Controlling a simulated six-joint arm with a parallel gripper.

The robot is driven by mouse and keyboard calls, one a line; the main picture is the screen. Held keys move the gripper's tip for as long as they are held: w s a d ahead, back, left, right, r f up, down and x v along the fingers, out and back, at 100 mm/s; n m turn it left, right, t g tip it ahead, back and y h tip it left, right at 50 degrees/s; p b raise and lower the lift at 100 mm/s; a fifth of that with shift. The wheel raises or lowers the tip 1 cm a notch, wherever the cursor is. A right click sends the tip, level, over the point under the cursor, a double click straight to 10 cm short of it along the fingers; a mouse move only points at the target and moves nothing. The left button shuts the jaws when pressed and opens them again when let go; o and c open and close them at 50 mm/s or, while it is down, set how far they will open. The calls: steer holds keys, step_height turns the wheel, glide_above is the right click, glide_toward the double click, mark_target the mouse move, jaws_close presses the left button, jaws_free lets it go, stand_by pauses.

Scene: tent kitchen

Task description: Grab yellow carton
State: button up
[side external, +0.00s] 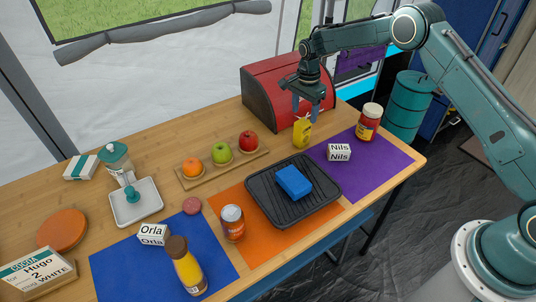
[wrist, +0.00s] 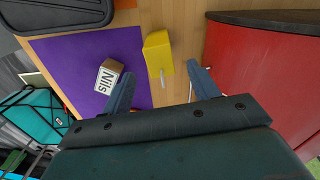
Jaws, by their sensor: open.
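The yellow carton (side external: 302,132) stands upright on the wooden table, between the red bread box and the purple mat. It also shows in the wrist view (wrist: 157,54), ahead of the fingers and roughly between their lines. My gripper (side external: 313,108) is open and empty, with its fingers pointing down above and close to the carton. In the wrist view its two fingers (wrist: 162,84) are spread apart. I cannot tell from these views whether a finger touches the carton.
The red bread box (side external: 282,88) stands right behind my gripper. A white "Nils" block (side external: 339,152) and a jar with a red label (side external: 368,122) stand on the purple mat (side external: 374,165). A black grill pan (side external: 320,200) holds a blue sponge (side external: 293,181). A fruit board (side external: 197,181) lies left.

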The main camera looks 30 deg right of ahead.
mark_target(303, 122)
steer(key=shift+f, duration=0.45)
steer(key=shift+f, duration=2.6)
steer(key=c, duration=1.1)
steer(key=shift+o, duration=0.2)
steer(key=shift+r, duration=0.15)
step_height(303, 122, up, 20)
